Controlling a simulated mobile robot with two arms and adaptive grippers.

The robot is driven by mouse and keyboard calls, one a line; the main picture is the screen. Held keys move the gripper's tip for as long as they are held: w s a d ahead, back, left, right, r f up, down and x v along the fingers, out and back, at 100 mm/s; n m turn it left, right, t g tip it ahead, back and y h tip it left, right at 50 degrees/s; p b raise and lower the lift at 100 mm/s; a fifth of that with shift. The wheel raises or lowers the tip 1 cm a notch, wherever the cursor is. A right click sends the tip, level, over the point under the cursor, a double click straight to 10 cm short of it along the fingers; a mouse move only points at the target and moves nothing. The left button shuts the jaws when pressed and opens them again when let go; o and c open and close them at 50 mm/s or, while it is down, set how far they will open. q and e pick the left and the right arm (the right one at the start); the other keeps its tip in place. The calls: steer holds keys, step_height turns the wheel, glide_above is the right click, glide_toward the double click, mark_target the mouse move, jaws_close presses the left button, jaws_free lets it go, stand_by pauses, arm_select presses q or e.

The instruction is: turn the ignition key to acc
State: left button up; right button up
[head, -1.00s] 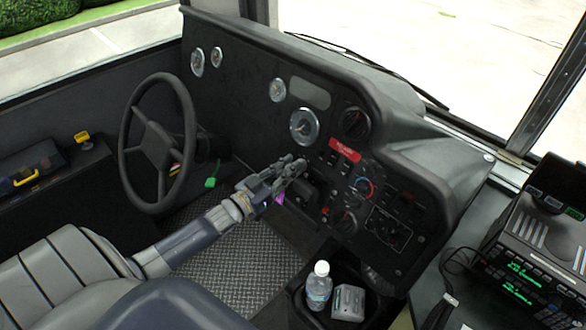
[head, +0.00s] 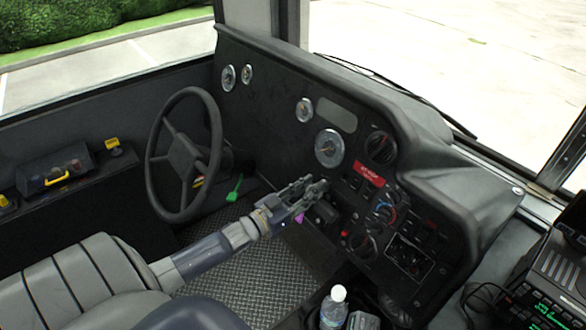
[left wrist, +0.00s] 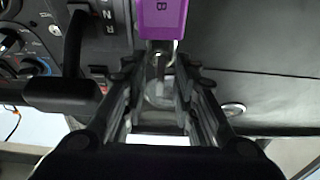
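My left gripper (head: 318,188) is at the dashboard, just below the large round gauge. In the left wrist view its two fingers (left wrist: 160,80) stand apart, one on each side of a small silvery part (left wrist: 160,68) that looks like the ignition key. A purple tag (left wrist: 161,18) with a letter B shows at the top of that view. It also shows as a small purple patch under the gripper in the head view (head: 299,217). The key slot and any position marks are hidden or too small to read. My right gripper is not in view.
The steering wheel (head: 184,155) is left of my left arm. A dark lever (left wrist: 62,95) shows beside the fingers in the left wrist view. Dash knobs (head: 380,147) and a red label (head: 369,173) lie to the right. A water bottle (head: 334,307) stands below, near the driver's seat (head: 75,275).

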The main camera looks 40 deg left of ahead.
arm_select(q)
steer(key=v, duration=1.1)
steer(key=shift+s, duration=0.2)
steer(key=s+f+n+g+y+p, duration=0.15)
steer(key=s+f+g, duration=0.35)
steer(key=f, duration=1)
steer(key=s+f+n+g+y, duration=0.1)
steer(key=s+f+g+y, duration=0.2)
steer(key=s+f, duration=0.8)
steer(key=s+d+f+m+g, duration=0.1)
steer(key=s+d+f+g, duration=0.3)
steer(key=s+d+f, duration=0.3)
steer(key=s+d+f+m+g+p, duration=0.1)
steer(key=s+d+f+g, duration=0.4)
steer(key=s+f, duration=0.8)
steer(key=d, duration=0.3)
steer(key=shift+d+f+m, duration=0.15)
steer(key=shift+m, duration=0.2)
steer(key=shift+h, duration=0.25)
